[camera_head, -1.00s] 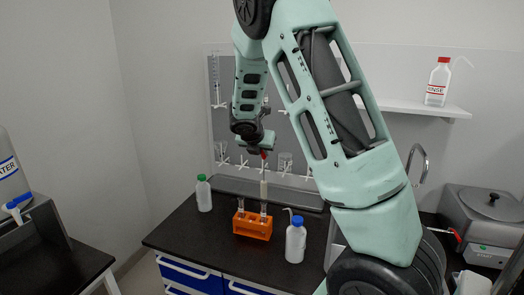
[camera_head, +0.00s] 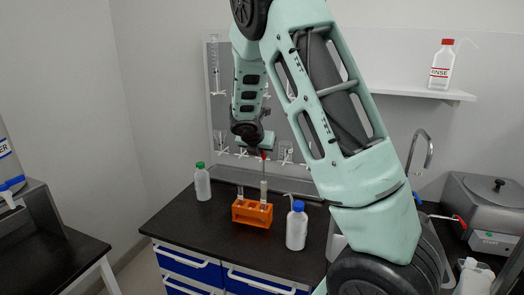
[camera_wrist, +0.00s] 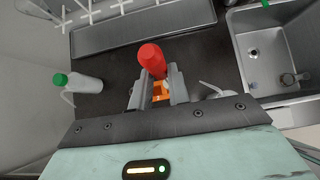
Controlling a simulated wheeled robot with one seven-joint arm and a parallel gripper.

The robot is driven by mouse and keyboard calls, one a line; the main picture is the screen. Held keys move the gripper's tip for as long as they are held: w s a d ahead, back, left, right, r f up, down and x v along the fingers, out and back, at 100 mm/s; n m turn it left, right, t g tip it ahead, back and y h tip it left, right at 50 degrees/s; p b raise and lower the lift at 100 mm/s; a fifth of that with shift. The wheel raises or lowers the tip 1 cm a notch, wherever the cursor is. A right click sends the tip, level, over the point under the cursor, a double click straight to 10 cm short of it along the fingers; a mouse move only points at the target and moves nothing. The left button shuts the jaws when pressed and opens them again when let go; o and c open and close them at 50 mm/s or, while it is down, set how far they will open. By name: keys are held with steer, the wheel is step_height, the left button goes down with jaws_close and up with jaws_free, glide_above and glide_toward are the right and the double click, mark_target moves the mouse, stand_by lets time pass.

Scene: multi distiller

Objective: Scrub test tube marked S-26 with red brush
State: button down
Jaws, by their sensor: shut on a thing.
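The red brush shows its red handle end (camera_wrist: 152,60) between the fingers of my gripper (camera_wrist: 157,88) in the wrist view. My gripper (camera_head: 262,152) is shut on it and points down over the orange rack (camera_head: 252,213). In the head view the red handle (camera_head: 263,155) leads down to a pale bristle part (camera_head: 264,188) directly above or in the rack's right side; I cannot tell whether it is inside a tube. A clear test tube (camera_head: 240,193) stands in the rack's left side. No S-26 mark is readable.
A green-capped bottle (camera_head: 202,183) stands left of the rack and a blue-capped bottle (camera_head: 297,226) right of it, both close. A metal sink (camera_wrist: 266,55) lies to the right. Glassware hangs on the grey drying board (camera_head: 222,110) behind.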

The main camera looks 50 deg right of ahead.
step_height(320, 180, down, 9)
steer(key=b, duration=0.7)
steer(key=shift+b, duration=0.4)
step_height(320, 180, up, 5)
steer(key=p, duration=0.5)
step_height(320, 180, down, 5)
steer(key=b, duration=0.4)
steer(key=shift+f, duration=0.1)
stand_by(1.7)
